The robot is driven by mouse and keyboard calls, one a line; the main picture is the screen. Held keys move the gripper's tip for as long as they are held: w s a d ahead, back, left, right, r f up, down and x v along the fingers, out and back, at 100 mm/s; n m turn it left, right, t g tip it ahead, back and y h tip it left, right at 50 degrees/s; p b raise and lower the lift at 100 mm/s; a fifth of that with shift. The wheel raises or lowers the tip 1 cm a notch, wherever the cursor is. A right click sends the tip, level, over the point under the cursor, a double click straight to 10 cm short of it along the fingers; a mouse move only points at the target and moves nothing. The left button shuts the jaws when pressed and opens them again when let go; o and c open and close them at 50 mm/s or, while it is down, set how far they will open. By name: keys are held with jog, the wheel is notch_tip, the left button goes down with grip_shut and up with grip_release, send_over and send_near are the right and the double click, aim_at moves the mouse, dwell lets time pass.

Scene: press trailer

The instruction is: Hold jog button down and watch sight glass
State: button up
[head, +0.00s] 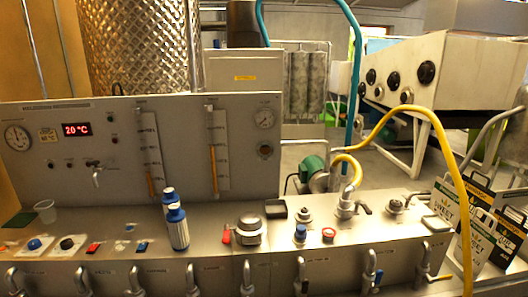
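A grey control console fills the left and middle of the head view. Its sloped deck carries a blue push button (34,244) and a black push button (67,243), each on a pale plate. A red button (329,234) and a blue knob (300,233) sit farther right. I cannot read which is the jog button. Two tall tubes, the left tube (151,150) and right tube (217,150), are also on that panel. My gripper is not in view.
Two blue-capped bottles (177,228) stand on the deck near its middle. A clear cup (45,211) stands at the left. Several taps line the front edge. A yellow hose (440,125) arches over the right end, near printed cartons (471,225).

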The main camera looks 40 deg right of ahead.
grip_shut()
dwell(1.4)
